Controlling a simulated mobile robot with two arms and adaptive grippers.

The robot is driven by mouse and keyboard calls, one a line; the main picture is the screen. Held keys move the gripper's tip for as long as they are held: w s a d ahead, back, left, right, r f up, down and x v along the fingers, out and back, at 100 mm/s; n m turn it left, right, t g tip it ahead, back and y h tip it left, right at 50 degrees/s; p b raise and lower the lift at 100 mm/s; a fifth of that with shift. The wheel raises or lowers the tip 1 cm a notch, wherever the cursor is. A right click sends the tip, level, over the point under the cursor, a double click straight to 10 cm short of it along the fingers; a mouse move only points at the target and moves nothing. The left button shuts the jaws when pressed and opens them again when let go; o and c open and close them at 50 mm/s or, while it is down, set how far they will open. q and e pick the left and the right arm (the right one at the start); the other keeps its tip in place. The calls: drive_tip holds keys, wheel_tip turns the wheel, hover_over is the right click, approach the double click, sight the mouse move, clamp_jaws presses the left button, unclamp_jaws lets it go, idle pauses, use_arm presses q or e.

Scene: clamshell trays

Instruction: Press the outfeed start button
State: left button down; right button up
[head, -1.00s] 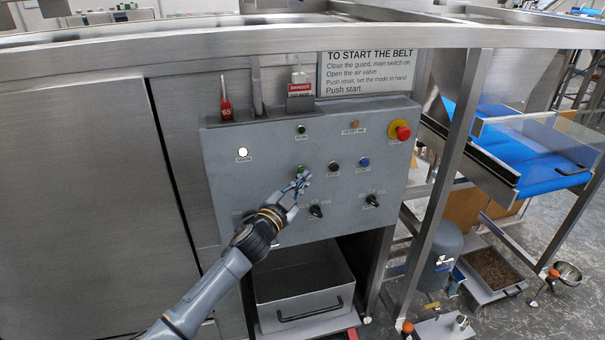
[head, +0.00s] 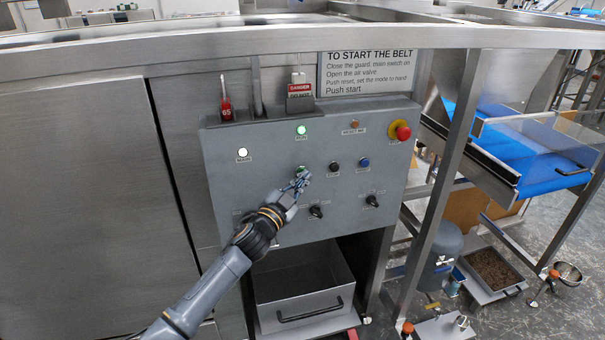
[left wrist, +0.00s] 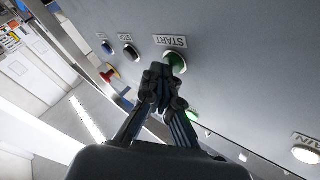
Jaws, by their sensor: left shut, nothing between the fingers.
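The green start button (head: 300,168) is on the grey control panel (head: 235,190), partly hidden by my left gripper (head: 303,174). In the left wrist view the green button (left wrist: 175,62) sits beside its START label (left wrist: 170,41). The shut, empty fingertips of the left gripper (left wrist: 160,72) are at the button and overlap its edge; they look to be touching it. The green run lamp (head: 301,130) above the button is lit. My right gripper is not in view.
A black button (head: 334,167), a blue button (head: 364,162) and a red emergency stop (head: 402,132) are to the right. Two black selector knobs (head: 316,211) are below. The white main lamp (head: 242,152) is lit. An open metal bin (head: 300,290) stands underneath.

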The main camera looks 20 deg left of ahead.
use_arm(q)
drive_tip(key=shift+s+d, duration=0.35)
drive_tip(key=shift+s, duration=0.3)
drive_tip(key=s+d, duration=0.1)
drive_tip(key=s, duration=0.1)
drive_tip(key=s+d+p, duration=0.1)
drive_tip(key=s, duration=0.1)
drive_tip(key=shift+d+p, duration=0.3)
drive_tip(key=shift+d, duration=0.1)
idle(0.5)
